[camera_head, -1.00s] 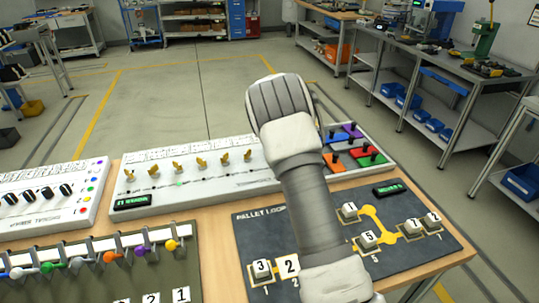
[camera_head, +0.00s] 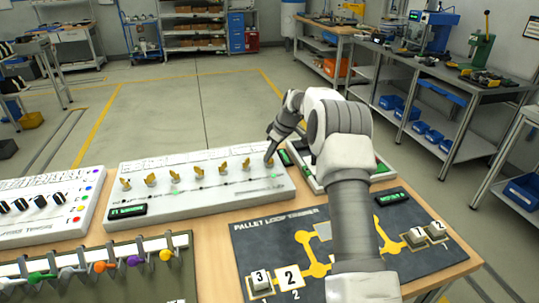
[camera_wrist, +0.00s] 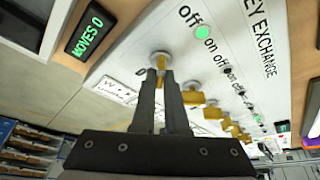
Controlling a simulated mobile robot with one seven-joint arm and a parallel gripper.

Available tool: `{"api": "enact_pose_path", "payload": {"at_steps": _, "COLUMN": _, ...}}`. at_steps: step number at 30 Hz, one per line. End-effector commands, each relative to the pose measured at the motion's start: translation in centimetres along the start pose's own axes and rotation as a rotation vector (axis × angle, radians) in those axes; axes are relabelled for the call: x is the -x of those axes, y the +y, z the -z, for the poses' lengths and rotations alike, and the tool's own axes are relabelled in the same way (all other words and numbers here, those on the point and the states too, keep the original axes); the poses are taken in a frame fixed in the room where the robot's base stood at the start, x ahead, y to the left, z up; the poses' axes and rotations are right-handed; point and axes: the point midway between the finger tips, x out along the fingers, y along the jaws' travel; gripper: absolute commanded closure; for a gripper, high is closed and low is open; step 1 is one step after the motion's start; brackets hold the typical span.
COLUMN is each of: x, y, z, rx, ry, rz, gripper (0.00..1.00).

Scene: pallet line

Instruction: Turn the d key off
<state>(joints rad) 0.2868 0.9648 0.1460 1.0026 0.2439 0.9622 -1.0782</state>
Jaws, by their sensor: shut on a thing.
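The white key exchange panel (camera_head: 200,205) lies on the wooden table with a row of several gold keys. My gripper (camera_head: 268,160) is at the key at the right end of the row. In the wrist view, my gripper (camera_wrist: 161,100) points at that panel with its two dark fingers close together, shut on the gold key (camera_wrist: 160,62). The fingers hide most of this key, and a letter beside it is too unclear to read surely. Other gold keys (camera_wrist: 193,97) run away to the lower right. A lit green lamp (camera_wrist: 203,32) sits between "off" and "on" marks.
A dark pallet loop board (camera_head: 270,245) with numbered blocks lies in front of the panel. My arm partly hides a tray (camera_head: 310,175) to the right. A white box with black knobs (camera_head: 40,205) and a rack of coloured knobs (camera_head: 105,267) are at the left.

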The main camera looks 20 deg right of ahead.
Motion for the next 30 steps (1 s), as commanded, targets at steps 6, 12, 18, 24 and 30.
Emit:
{"api": "enact_pose_path", "payload": {"at_steps": 6, "x": -0.04, "y": 0.06, "z": -0.09, "rx": 0.044, "ry": -0.002, "rz": 0.019, "gripper": 1.0}}
{"api": "enact_pose_path", "payload": {"at_steps": 12, "x": -0.07, "y": 0.03, "z": -0.09, "rx": 0.055, "ry": -0.002, "rz": 0.023, "gripper": 1.0}}
{"api": "enact_pose_path", "payload": {"at_steps": 18, "x": -0.09, "y": 0.02, "z": -0.1, "rx": 0.055, "ry": -0.002, "rz": 0.023, "gripper": 1.0}}
{"api": "enact_pose_path", "payload": {"at_steps": 24, "x": -0.09, "y": 0.02, "z": -0.09, "rx": 0.054, "ry": -0.002, "rz": 0.023, "gripper": 0.65}}
{"api": "enact_pose_path", "payload": {"at_steps": 30, "x": -0.06, "y": 0.02, "z": -0.06, "rx": 0.053, "ry": -0.001, "rz": 0.023, "gripper": 0.59}}
